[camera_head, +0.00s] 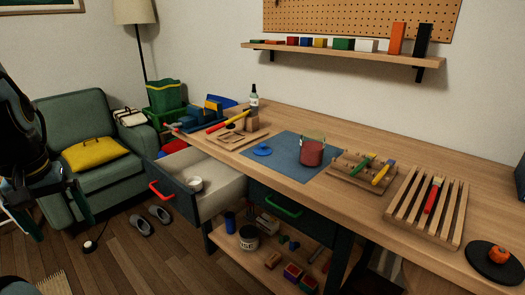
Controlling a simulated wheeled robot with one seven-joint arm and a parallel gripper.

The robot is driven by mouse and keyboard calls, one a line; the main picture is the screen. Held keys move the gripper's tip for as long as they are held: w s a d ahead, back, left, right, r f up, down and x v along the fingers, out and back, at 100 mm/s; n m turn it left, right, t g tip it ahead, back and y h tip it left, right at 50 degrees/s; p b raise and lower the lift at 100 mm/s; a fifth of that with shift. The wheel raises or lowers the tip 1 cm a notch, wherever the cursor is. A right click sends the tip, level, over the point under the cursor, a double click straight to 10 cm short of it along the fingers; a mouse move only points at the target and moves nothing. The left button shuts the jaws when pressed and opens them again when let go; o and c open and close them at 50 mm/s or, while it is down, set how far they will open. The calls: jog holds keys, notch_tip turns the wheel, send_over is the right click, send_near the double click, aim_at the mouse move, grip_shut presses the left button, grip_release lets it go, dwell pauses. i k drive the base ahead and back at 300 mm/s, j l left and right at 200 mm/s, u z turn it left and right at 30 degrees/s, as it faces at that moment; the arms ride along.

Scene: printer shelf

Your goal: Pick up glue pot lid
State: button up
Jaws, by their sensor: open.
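A small round blue piece with a knob, which looks like the glue pot lid (262,149), lies on the blue mat (287,165) on the workbench. A dark red pot (312,154) with a pale hoop-like handle above it stands to its right on the mat. My gripper (46,228) hangs at the far left of the view, pointing down in front of the green armchair. It is open with nothing seen between its fingers. It is well apart from the lid and the bench.
An open drawer (216,187) with a red handle juts out in front of the bench, with a white cup (195,184) inside. A wooden rack (236,138), a peg block (364,172) and a slatted rack (426,207) flank the mat. A bottle (254,97) stands behind.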

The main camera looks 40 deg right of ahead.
aim_at(262, 150)
jog(key=i+l+u, duration=0.1)
jog(key=l+u, duration=0.15)
jog(key=l, duration=0.4)
jog(key=l+u, duration=0.25)
jog(key=l, duration=0.45)
